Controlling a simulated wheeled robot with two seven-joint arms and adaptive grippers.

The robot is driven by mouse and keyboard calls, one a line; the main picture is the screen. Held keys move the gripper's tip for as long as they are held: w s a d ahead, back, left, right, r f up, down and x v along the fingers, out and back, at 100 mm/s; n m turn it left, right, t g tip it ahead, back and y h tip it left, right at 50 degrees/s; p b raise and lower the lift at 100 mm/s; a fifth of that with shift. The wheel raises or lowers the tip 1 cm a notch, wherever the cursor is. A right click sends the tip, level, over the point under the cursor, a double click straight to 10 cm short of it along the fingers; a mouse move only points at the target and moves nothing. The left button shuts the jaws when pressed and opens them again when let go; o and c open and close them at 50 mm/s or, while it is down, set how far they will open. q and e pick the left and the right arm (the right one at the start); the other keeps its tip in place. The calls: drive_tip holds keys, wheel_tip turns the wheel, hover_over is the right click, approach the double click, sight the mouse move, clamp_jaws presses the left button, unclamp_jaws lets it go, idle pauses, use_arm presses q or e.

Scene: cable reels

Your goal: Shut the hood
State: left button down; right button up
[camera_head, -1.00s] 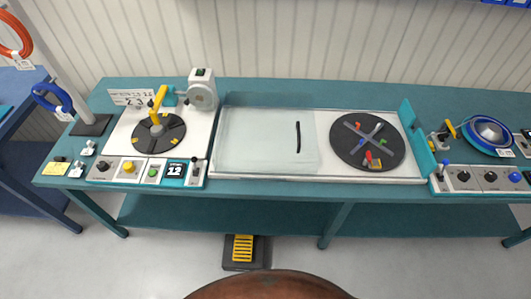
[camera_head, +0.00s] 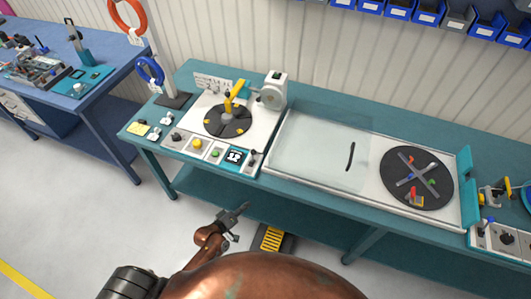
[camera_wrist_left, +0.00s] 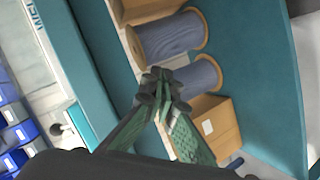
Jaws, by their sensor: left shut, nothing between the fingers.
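The hood (camera_head: 315,150) is a clear, whitish sliding panel with a black bar handle (camera_head: 351,156) near its right edge. It lies over the left part of a white-framed bed (camera_head: 375,200) in the middle of the bench. The dark round plate (camera_head: 440,193), with a grey cross and small coloured parts, lies uncovered to its right. My left gripper (camera_head: 244,207) is shut and empty, in front of and below the bench's front edge, well away from the handle. In the left wrist view its fingertips (camera_wrist_left: 160,86) meet. My right gripper is not in view.
A control panel with a dark disc (camera_head: 228,118) and yellow arm stands left of the hood. A teal upright plate (camera_head: 466,185) borders the bed's right end. A yellow-black pedal (camera_head: 271,239) sits on the floor. The left wrist view shows wire spools (camera_wrist_left: 172,36) and a cardboard box (camera_wrist_left: 213,128).

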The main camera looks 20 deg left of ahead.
use_arm(q)
drive_tip(key=w+r+n+t, duration=0.1)
drive_tip(key=w+r+n, duration=0.1)
drive_tip(key=r, duration=0.4)
drive_tip(key=w+d+r+n+t+p, duration=0.1)
drive_tip(key=w+r+n+t, duration=0.1)
drive_tip(key=r, duration=0.4)
drive_tip(key=w+r+n+t+h, duration=0.1)
drive_tip(key=w+r+n, duration=0.1)
drive_tip(key=r, duration=0.4)
drive_tip(key=shift+w+d+t+p, duration=0.25)
drive_tip(key=shift+w+t+p, duration=0.1)
drive_tip(key=shift+w, duration=0.4)
drive_tip(key=shift+w+a, duration=0.15)
drive_tip(key=shift+w, duration=0.1)
drive_tip(key=x, duration=0.8)
drive_tip(key=shift+w+r, duration=0.1)
drive_tip(key=shift+w, duration=0.7)
drive_tip(key=shift+d, duration=0.25)
